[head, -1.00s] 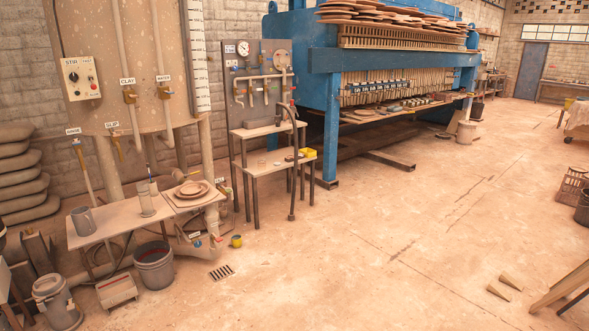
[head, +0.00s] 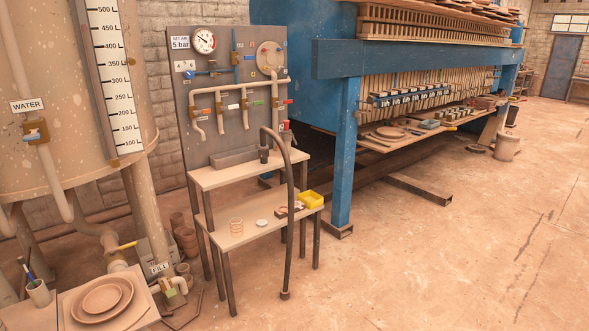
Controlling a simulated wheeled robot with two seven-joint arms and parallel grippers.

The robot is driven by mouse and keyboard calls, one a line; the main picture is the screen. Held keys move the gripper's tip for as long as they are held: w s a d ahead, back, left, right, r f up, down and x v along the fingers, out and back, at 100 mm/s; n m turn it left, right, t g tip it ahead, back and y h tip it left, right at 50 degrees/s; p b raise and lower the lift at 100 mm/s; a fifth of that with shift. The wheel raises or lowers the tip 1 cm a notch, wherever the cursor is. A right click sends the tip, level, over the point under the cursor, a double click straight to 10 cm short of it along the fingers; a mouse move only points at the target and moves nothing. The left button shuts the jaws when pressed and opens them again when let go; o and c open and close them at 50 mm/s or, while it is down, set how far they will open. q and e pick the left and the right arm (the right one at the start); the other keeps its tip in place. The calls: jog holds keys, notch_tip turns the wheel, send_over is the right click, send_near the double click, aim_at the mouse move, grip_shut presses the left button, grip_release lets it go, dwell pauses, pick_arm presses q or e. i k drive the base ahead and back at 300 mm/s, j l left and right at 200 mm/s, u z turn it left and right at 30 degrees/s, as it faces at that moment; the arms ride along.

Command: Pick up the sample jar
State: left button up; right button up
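A small clear jar-like vessel (head: 236,227) with thin orange-brown rims stands on the lower shelf of the stepped bench (head: 258,236); it looks like the sample jar, but it is too small to be sure. A small white disc (head: 261,223), perhaps a lid, lies just to its right. Neither of my grippers shows in the head view.
A yellow box (head: 311,200) and small dark items sit at the lower shelf's right end. A dark hose (head: 289,220) hangs down the bench front. Valve panel (head: 236,100) behind; tank at left, blue press (head: 345,150) at right. Open floor lies ahead and right.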

aim_at(237, 225)
jog(key=i+l+u, duration=0.1)
jog(key=i+u, duration=0.2)
jog(key=i, duration=0.25)
jog(key=i+l+u, duration=0.3)
jog(key=i, duration=0.2)
jog(key=i+l+u, duration=0.25)
jog(key=i, duration=0.25)
